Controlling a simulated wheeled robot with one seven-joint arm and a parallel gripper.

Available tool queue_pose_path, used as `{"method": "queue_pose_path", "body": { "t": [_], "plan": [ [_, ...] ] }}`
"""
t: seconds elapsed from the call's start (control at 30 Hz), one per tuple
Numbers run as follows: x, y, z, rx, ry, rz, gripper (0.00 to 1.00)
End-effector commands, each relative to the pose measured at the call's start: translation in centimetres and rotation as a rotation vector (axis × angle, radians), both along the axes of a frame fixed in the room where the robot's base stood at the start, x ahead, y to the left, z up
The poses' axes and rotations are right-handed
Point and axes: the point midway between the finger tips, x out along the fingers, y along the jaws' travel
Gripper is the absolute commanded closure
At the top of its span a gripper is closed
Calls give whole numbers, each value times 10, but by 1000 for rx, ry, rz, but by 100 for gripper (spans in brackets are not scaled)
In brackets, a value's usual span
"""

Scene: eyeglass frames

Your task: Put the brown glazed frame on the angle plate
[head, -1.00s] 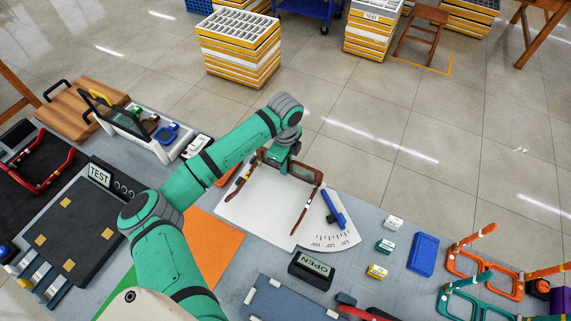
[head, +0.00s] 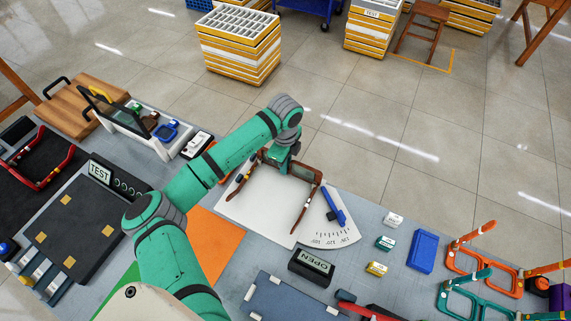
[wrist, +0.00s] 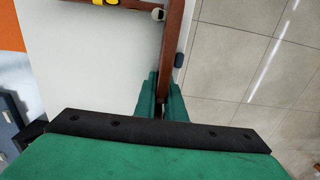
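The brown glazed frame (head: 307,172) is at the far part of the white angle plate (head: 262,210), its two temples reaching toward the near side. The plate carries printed angle marks and a blue pointer (head: 333,205). My gripper (wrist: 161,95) has its green fingers on both sides of a brown bar of the frame (wrist: 176,45) in the wrist view, closed on it. In the head view my wrist hides the left part of the front. I cannot tell whether the frame touches the plate.
A TEST device (head: 85,225) and red frame (head: 40,172) are at left.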

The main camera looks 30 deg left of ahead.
Motion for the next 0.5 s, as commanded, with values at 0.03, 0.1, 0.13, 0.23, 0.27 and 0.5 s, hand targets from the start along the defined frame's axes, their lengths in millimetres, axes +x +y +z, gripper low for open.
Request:
{"method": "queue_pose_path", "body": {
  "t": [0.03, 0.1, 0.13, 0.23, 0.27, 0.5],
  "plan": [
    [0, 0, 0, 0, 0, 0, 79],
    [0, 0, 0, 0, 0, 0, 69],
    [0, 0, 0, 0, 0, 0, 69],
    [0, 0, 0, 0, 0, 0, 69],
    [0, 0, 0, 0, 0, 0, 69],
    [1, 0, 9, 1, -2, -1, 69]
  ]
}}
